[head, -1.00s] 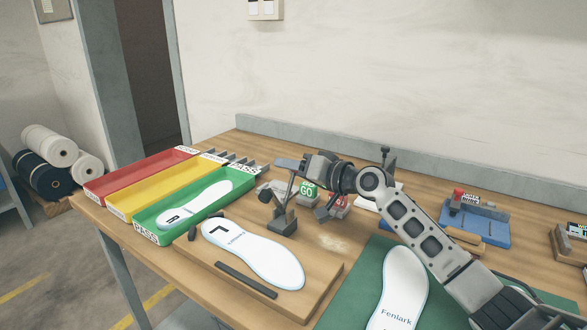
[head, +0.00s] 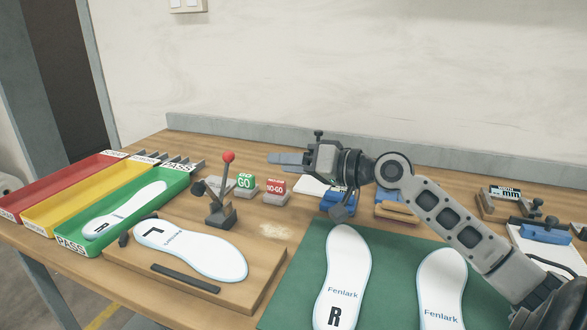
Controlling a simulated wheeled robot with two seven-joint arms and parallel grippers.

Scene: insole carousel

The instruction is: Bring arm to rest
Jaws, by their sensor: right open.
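My right arm comes in from the lower right. Its gripper (head: 290,160) is held above the back of the table, pointing left, open, with nothing seen between its fingers. My left gripper is not in view. A white insole marked L (head: 195,252) lies on the wooden board (head: 240,300) with a red-knobbed lever clamp (head: 221,205) behind it. A white insole marked R (head: 128,210) lies in the green PASS tray (head: 75,236). Two more white insoles, one marked R (head: 342,270) and one with its lower end cut off (head: 441,285), lie on the green mat (head: 300,270).
A yellow tray (head: 42,212) and a red tray (head: 20,200) stand left of the green one. Green GO (head: 245,181) and red NO-GO (head: 276,185) blocks stand behind the mat. Blue fixtures (head: 544,233) and a digital gauge (head: 505,192) are at the right.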

